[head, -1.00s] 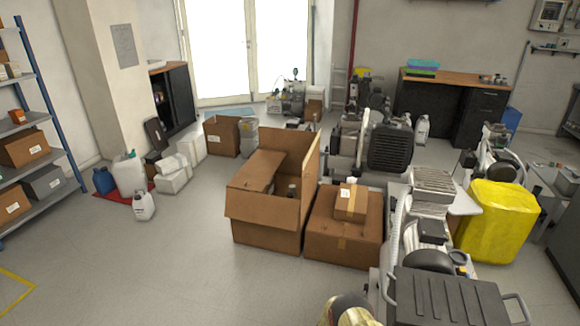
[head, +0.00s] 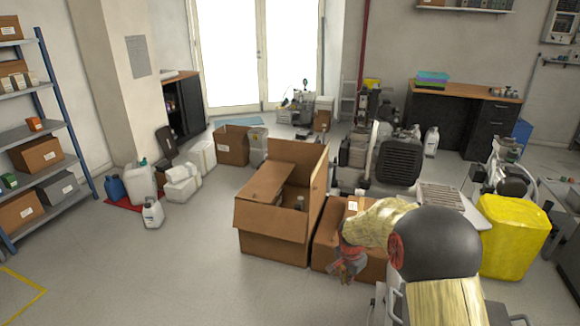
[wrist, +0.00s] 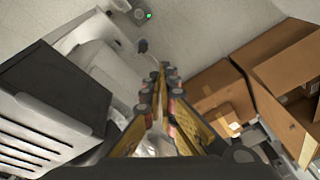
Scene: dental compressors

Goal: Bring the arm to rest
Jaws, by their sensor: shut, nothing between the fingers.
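My arm reaches in from the lower right of the head view, bent, with its end hanging in front of the closed cardboard box (head: 325,238). My gripper (head: 345,274) points downward there. In the wrist view my gripper (wrist: 164,70) has its fingers together with nothing between them. My arm hides part of the closed box and most of the machine near me in the head view.
An open cardboard box (head: 272,236) stands left of my gripper. A yellow container (head: 513,235) stands to the right. Compressors (head: 398,160) stand behind. White jugs (head: 153,213) and a shelf rack (head: 38,125) are at the left. The floor at front left is clear.

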